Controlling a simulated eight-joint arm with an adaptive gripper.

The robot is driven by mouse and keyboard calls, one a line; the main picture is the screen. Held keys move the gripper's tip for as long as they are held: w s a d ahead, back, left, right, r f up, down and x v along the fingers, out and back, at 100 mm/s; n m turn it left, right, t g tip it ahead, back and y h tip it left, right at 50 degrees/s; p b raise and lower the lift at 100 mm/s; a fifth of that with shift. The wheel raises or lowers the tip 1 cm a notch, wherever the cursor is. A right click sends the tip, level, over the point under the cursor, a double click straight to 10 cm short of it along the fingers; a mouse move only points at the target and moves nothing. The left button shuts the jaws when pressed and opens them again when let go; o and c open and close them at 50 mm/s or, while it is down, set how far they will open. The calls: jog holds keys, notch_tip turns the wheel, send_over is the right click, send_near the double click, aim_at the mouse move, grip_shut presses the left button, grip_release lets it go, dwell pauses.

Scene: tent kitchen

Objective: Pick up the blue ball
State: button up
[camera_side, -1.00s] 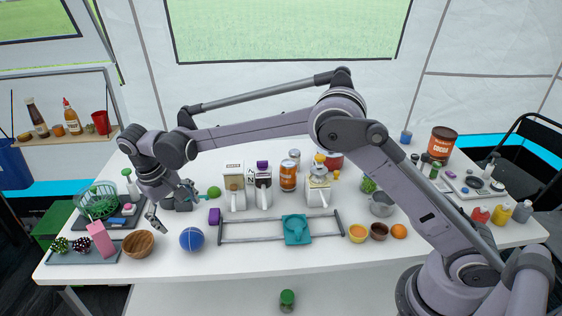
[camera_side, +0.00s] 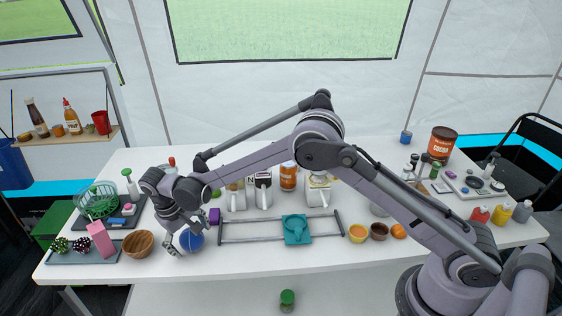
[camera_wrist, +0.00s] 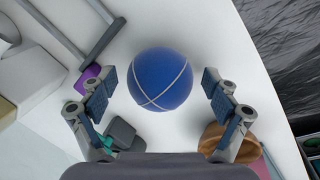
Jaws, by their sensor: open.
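The blue ball (camera_side: 191,241) with pale lines rests on the white table near its front edge, left of centre. In the wrist view the ball (camera_wrist: 160,78) lies centred, just beyond and between the two open fingers. My gripper (camera_wrist: 158,95) is open, with a blue-grey pad on each side and clear space between pad and ball. In the side view my gripper (camera_side: 186,239) is low at the ball, and its fingers partly cover it.
A wooden bowl (camera_side: 138,244) stands close left of the ball. A purple block (camera_side: 214,216) is behind it to the right. A grey frame (camera_side: 268,240) with a teal piece (camera_side: 296,229) lies to the right. The table's front edge is near.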

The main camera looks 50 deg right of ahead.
jog(key=shift+f, duration=0.1)
jog(key=c, duration=1.2)
